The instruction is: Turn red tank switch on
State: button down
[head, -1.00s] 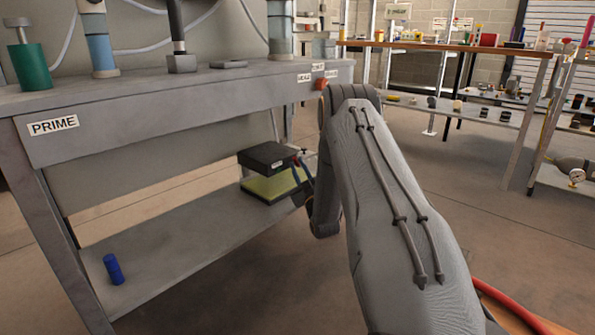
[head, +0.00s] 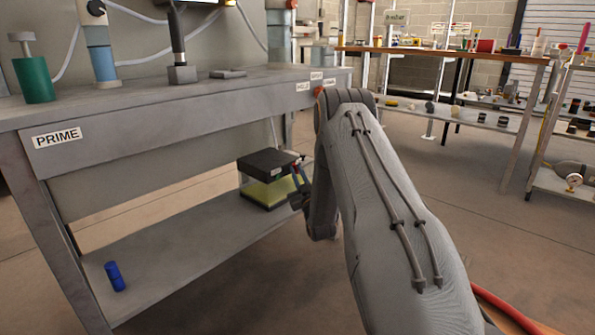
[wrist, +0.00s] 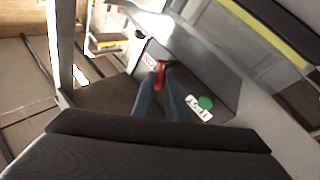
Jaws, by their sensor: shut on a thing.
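A black box (head: 268,162) with a yellow-green lower part (head: 268,192) sits on the lower shelf of the grey bench. In the wrist view the dark box face (wrist: 200,82) carries a red switch (wrist: 161,72), a green round spot (wrist: 206,102) and a white label (wrist: 198,114). My gripper (wrist: 161,88) has its two blue fingers closed around the red switch. In the head view my gripper (head: 298,176) is at the right side of the black box, mostly hidden by my arm. The switch itself is hidden there.
The bench top (head: 215,92) above the box holds a green cylinder (head: 34,80) and several fittings. An orange-red knob (head: 318,91) is on its front edge.

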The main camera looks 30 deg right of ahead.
jog(key=m+g+p, duration=0.1)
jog(key=m+p, duration=0.2)
jog(key=p, duration=0.1)
jog(key=d+m+g+p, duration=0.1)
jog(key=m+g+p, duration=0.1)
jog(key=m+p, duration=0.1)
jog(key=r+m+g+p, duration=0.1)
jog(key=m+g+p, duration=0.1)
jog(key=m+p, duration=0.1)
jog(key=shift+w+d+r+p, duration=0.1)
jog(key=shift+w+d+p, duration=0.15)
jog(key=shift+p, duration=0.65)
jog(key=shift+g+y, duration=0.3)
jog(key=c, duration=2)
grip_release()
jog(key=shift+c, duration=0.2)
jog(key=p+v, duration=0.2)
jog(key=v, duration=0.5)
jog(key=shift+s+a+p, duration=0.15)
jog(key=shift+s+p, duration=0.15)
jog(key=shift+s, duration=0.05)
